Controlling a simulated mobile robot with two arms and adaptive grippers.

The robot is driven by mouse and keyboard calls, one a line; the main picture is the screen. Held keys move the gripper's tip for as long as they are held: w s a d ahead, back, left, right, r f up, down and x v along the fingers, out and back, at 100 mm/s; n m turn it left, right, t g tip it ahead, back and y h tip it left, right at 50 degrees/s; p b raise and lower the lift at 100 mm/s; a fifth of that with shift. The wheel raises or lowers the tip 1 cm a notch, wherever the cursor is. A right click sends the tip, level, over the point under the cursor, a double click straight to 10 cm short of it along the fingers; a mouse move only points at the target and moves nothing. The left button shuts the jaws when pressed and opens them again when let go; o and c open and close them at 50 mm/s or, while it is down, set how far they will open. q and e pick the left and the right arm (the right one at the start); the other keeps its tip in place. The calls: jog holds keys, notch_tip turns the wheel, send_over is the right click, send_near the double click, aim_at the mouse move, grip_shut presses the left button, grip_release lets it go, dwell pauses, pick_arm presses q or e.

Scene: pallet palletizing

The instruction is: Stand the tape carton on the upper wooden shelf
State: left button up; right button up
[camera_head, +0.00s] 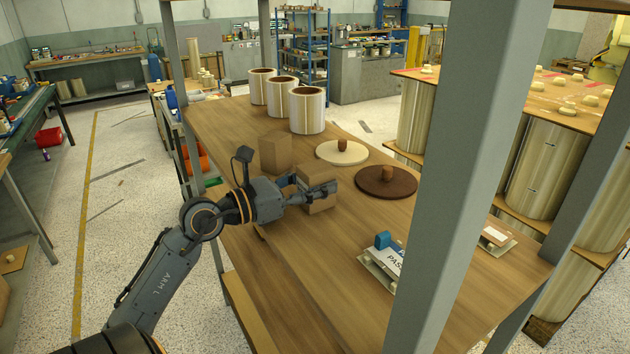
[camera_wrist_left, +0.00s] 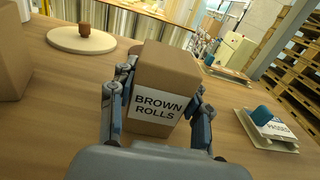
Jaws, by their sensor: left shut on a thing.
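A brown carton (camera_head: 316,174) stands upright at the middle of the upper wooden shelf (camera_head: 345,250). In the left wrist view the carton (camera_wrist_left: 168,65) bears a white label reading "BROWN ROLLS". My left gripper (camera_head: 322,190) is shut on it, with one finger on each side. The carton's bottom looks at or very near the wood; I cannot tell whether it touches. A second brown carton (camera_head: 276,152) stands behind it, and part of it shows at the left of the wrist view (camera_wrist_left: 10,55). My right gripper is out of view.
A pale round lid (camera_head: 342,153) and a dark brown lid (camera_head: 386,182) lie right of the cartons. Several open cylinders (camera_head: 307,112) stand at the back. A sign holder with a blue block (camera_head: 383,240) is nearer. Grey posts (camera_head: 465,160) rise at the shelf's edges.

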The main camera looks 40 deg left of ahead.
pick_arm(q)
jog(key=o, duration=1.1)
jog(key=shift+o, duration=0.7)
jog(key=shift+s, duration=0.1)
jog(key=shift+s+a+f, duration=0.15)
jog(key=shift+s, duration=0.15)
jog(key=b+v, duration=0.5)
jog(key=v, duration=0.5)
jog(key=shift+s, duration=0.25)
jog(key=shift+s+a+r, duration=0.1)
jog(key=shift+s+r, duration=0.15)
jog(key=shift+s, duration=0.15)
